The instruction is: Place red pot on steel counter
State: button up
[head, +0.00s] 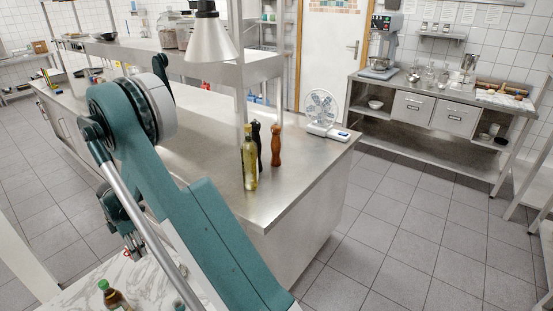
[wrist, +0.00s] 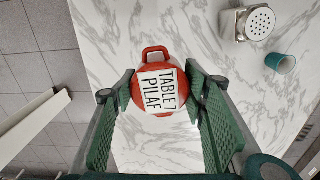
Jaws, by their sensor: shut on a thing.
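The red pot (wrist: 155,54) shows in the wrist view with a red handle and a white label reading "TABLE 7 PILAF". My gripper (wrist: 159,89) is shut on the pot, with a green ridged finger on each side. The pot is over the white marble top; I cannot tell whether it touches it. In the head view my gripper (head: 134,245) is at the lower left, mostly behind my arm, and the pot is almost wholly hidden there. The steel counter (head: 285,187) is the long island in the middle, with bare steel at its near right end.
A lamp (head: 209,40) hangs above. A shaker (wrist: 254,23) and teal cup (wrist: 281,63) are on the marble top (wrist: 230,90), right of the pot.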

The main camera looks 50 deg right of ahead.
jog(key=s+d+r+n+p, duration=0.1)
jog(key=s+d+r+p, duration=0.8)
jog(key=s+d+r, duration=0.4)
jog(key=s+d+r+n+p, duration=0.1)
jog(key=s+d+r+p, duration=0.75)
jog(key=s+d, duration=0.4)
jog(key=s+d+r+n+p, duration=0.1)
jog(key=s+d+r+p, duration=0.85)
jog(key=d, duration=0.55)
jog(key=w+d+m+b, duration=0.2)
jog(key=d+m+b, duration=0.2)
jog(key=d+b, duration=0.7)
jog(key=shift+d+f, duration=0.15)
jog(key=shift+d, duration=2.85)
jog(key=shift+f, duration=3.15)
